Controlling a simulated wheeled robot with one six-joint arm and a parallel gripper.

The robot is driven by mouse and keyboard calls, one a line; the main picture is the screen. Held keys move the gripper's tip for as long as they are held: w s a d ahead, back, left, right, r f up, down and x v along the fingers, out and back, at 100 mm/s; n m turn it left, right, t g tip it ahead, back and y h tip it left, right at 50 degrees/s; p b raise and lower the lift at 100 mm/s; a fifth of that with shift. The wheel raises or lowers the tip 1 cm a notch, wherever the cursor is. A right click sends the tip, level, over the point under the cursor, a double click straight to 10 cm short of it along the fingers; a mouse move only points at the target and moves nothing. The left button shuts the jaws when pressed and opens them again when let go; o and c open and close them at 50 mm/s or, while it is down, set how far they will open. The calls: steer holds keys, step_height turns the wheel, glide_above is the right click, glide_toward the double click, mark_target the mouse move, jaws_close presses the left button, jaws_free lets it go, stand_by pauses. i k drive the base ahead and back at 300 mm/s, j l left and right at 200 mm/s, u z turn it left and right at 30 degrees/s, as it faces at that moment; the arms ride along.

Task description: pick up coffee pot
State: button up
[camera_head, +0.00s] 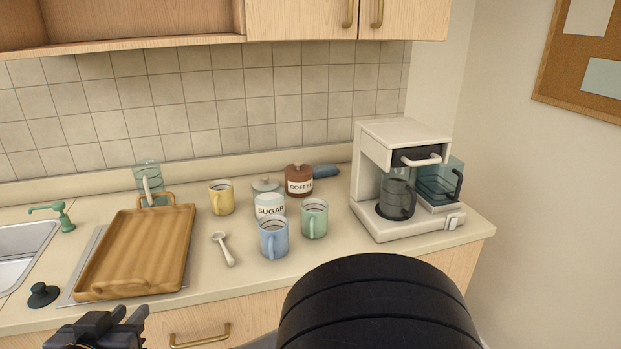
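My gripper (118,322) is dark and low at the left bottom edge, partly cut off. It is far from the pot, in front of the counter and near the tray. I cannot tell whether its fingers are open or shut.
A bluish clear container (432,180) with a dark handle adjoins the coffee maker. Blue (273,240), green (314,220) and yellow (221,199) mugs, canisters (299,181) and a spoon (224,250) stand or lie left. A wooden tray (137,250) is farther left. My black arm covers the lower middle.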

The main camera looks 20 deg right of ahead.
mark_target(398, 197)
steer(key=i+z, duration=0.2)
steer(key=z, duration=0.15)
steer(key=i+z, duration=0.15)
steer(key=z, duration=0.2)
steer(key=i+j+z, duration=0.15)
steer(key=z, duration=1.4)
